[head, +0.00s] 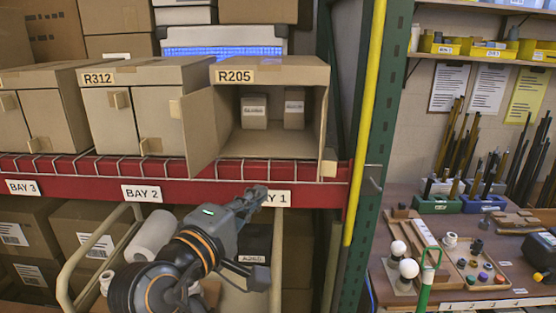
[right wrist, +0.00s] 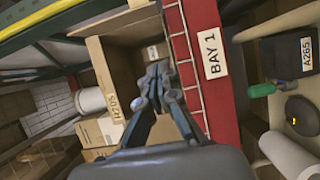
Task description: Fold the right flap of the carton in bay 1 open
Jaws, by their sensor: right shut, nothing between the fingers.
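The carton marked R205 (head: 270,75) stands on the shelf above the partly covered BAY 1 label. Its front is open, showing two small boxes inside. The left flap (head: 206,128) is swung outward. At the right edge the right flap (head: 326,125) shows only as a narrow, nearly edge-on strip with a small tab (head: 327,166) low on it; it does not cover the opening. My right gripper (head: 258,194) is shut and empty, in front of the red beam below the carton. In the right wrist view the gripper (right wrist: 157,72) points toward the carton (right wrist: 103,55). My left gripper is out of view.
Closed carton R312 (head: 140,74) stands left of it. The red shelf beam (head: 100,186) with wire mesh runs below. A green upright (head: 375,130) and yellow post (head: 366,120) stand to the right. A workbench (head: 400,298) with lamp parts is further right.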

